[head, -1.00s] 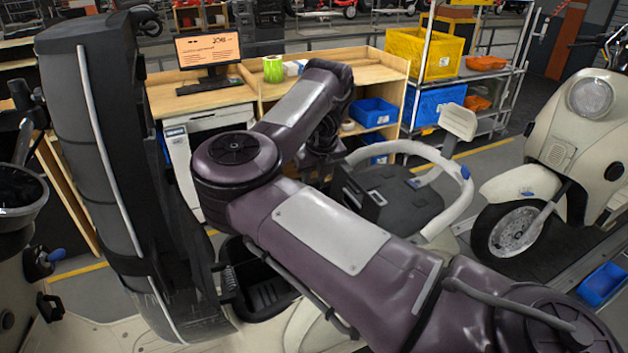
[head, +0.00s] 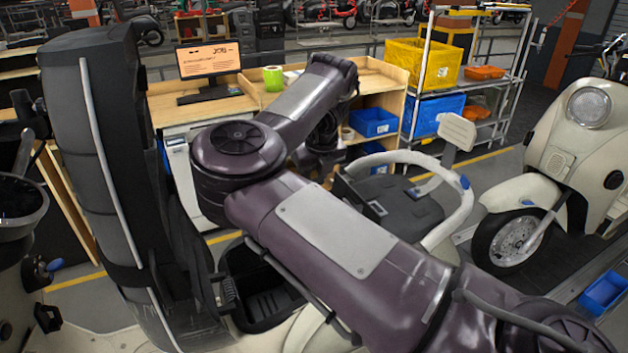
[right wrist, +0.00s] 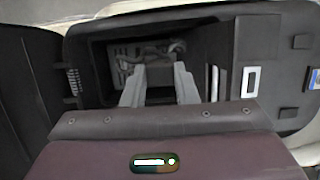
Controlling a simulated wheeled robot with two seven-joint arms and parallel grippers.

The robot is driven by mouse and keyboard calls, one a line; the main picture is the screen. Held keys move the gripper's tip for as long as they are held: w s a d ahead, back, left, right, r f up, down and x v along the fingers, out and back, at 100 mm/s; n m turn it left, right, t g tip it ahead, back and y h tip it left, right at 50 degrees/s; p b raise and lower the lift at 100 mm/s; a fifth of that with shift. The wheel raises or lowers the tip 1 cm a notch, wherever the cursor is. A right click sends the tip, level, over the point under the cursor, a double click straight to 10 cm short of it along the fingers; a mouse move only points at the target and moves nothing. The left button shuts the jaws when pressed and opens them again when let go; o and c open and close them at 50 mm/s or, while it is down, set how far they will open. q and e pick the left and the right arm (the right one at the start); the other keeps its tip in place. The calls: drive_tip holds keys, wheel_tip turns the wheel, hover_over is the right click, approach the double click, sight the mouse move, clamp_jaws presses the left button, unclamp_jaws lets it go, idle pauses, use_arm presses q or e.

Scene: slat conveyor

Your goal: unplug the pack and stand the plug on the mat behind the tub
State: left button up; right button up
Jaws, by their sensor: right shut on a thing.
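The black open tub (head: 262,322) sits in the cream scooter body under the raised dark seat, low in the head view. In the right wrist view its dark cavity (right wrist: 100,60) holds a grey pack (right wrist: 124,66), partly covered by shadow and my fingers. My right gripper (right wrist: 160,85) reaches over the cavity, its two pale fingers shut on a small grey piece (right wrist: 159,72), which looks like the plug. Whether it touches the pack, I cannot tell. In the head view my right arm hides the gripper. My left gripper is out of view. I cannot single out the mat.
The raised seat (head: 95,150) stands tall on the left. A curved cream grab rail (head: 462,205) and a dark box-like part (head: 405,212) lie right of my arm. Behind are a wooden desk (head: 195,108), a shelf rack and another scooter (head: 570,160).

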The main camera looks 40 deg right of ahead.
drive_tip(key=shift+r, duration=0.2)
wheel_tip(320, 180, up, 9)
drive_tip(key=shift+f, duration=0.2)
idle(0.7)
drive_tip(key=s+d, duration=0.2)
drive_tip(key=d, duration=1.4)
drive_tip(key=shift+s+d, duration=0.25)
drive_tip(key=shift+d, duration=0.1)
drive_tip(key=shift+w+a, duration=0.1)
drive_tip(key=shift+a, duration=0.05)
wheel_tip(320, 180, down, 10)
drive_tip(key=b, duration=0.5)
drive_tip(key=shift+b, duration=0.35)
drive_tip(key=shift+f+b, duration=0.6)
drive_tip(key=shift+f, duration=0.6)
idle(0.4)
